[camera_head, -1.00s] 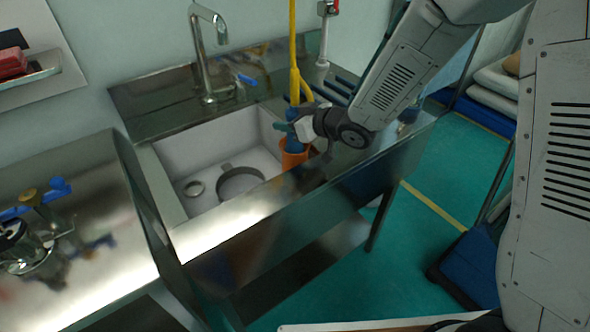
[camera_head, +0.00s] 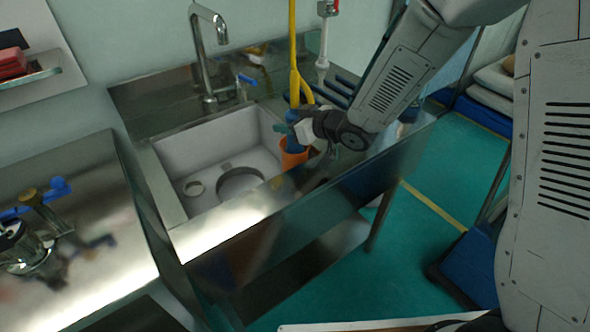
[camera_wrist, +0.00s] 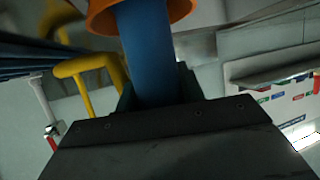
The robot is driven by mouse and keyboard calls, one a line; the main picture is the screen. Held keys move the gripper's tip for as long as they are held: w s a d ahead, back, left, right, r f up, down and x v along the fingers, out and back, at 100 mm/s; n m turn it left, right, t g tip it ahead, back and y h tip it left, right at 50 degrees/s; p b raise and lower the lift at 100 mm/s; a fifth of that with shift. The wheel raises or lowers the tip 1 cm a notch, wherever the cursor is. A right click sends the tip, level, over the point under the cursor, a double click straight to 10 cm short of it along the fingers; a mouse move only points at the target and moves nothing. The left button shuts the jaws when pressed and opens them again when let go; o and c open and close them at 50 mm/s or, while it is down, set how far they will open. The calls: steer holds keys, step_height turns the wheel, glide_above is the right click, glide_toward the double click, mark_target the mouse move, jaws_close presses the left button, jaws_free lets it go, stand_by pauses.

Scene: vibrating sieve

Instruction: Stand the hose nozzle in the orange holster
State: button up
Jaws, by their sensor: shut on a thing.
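The blue hose nozzle (camera_head: 291,125) stands roughly upright at the right edge of the sink, with the yellow hose above it. My gripper (camera_head: 290,130) is shut on the nozzle from the right. The orange holster (camera_head: 294,156) is directly below, and the nozzle's lower end is inside or right at its mouth. In the wrist view the blue nozzle (camera_wrist: 152,55) passes into the orange ring of the holster (camera_wrist: 97,18). How deep it sits is hidden.
The white sink basin (camera_head: 215,170) lies left of the holster, with a steel faucet (camera_head: 208,50) behind it. A yellow hose (camera_head: 294,45) hangs by the wall. Dark blue rack bars (camera_head: 335,90) stand close behind my gripper. The steel counter (camera_head: 240,215) is clear in front.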

steer(key=o, duration=1)
steer(key=shift+o, duration=0.2)
steer(key=shift+s+d, duration=0.1)
steer(key=v, duration=0.7)
steer(key=shift+s+d+r, duration=0.15)
steer(key=shift+d+r, duration=0.05)
steer(key=shift+r, duration=0.05)
